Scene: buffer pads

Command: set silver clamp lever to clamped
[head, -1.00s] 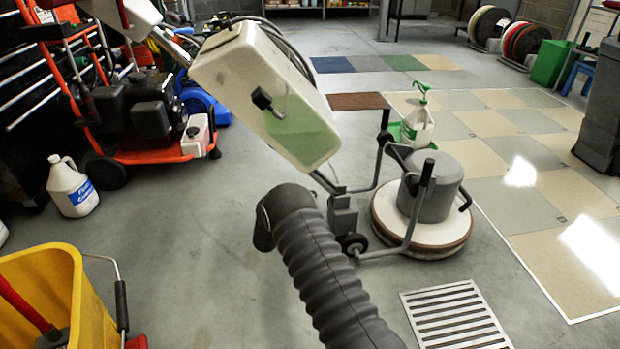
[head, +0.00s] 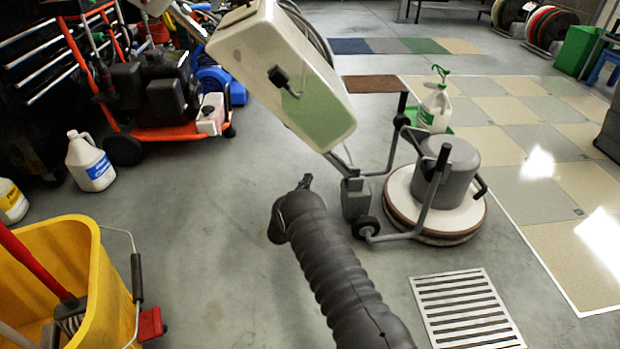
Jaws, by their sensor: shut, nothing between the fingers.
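I cannot make out the silver clamp lever for certain. The floor machine (head: 437,205) stands right of centre, with a round pad skirt, a grey motor and a grey tubular frame. Its slanted handle column carries a large cream tank (head: 285,75) with a green lower part. A grey bracket (head: 355,197) sits at the column's foot. My arm in its dark ribbed sleeve rises from the bottom edge. A small dark part of my gripper (head: 305,182) shows past the sleeve's end, left of the bracket in the picture. It is shut and empty; most of it is hidden.
A yellow mop bucket (head: 95,270) stands at the lower left, with jugs (head: 88,163) behind it. An orange-framed machine (head: 165,153) is at the upper left. A floor grate (head: 465,312) lies at lower right. Bare concrete is free left of my arm.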

